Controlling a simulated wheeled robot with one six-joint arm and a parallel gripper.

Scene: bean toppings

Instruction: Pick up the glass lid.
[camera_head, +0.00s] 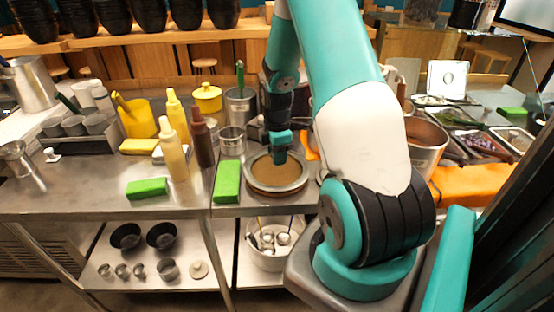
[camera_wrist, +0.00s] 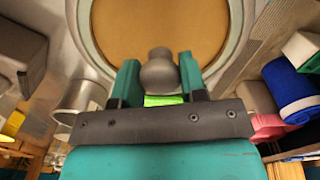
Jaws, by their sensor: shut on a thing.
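The glass lid (camera_head: 262,180) is round with a pale metal rim, and brown shows through it. It is over a round pot (camera_head: 277,194) on the steel counter. I cannot tell whether it rests on the pot or is slightly raised. In the wrist view the lid's rim (camera_wrist: 86,38) curves across the top, and its grey knob (camera_wrist: 158,76) is between my fingers. My gripper (camera_head: 281,158) points down over the lid and is shut on that knob. It also shows in the wrist view (camera_wrist: 159,72).
A green block (camera_head: 227,182) lies left of the pot. A brown bottle (camera_head: 201,138) and yellow bottles (camera_head: 174,153) stand farther left. A metal container (camera_head: 232,140) is behind. A large pot (camera_head: 427,145) is to the right, partly behind my arm. Open counter lies at front left.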

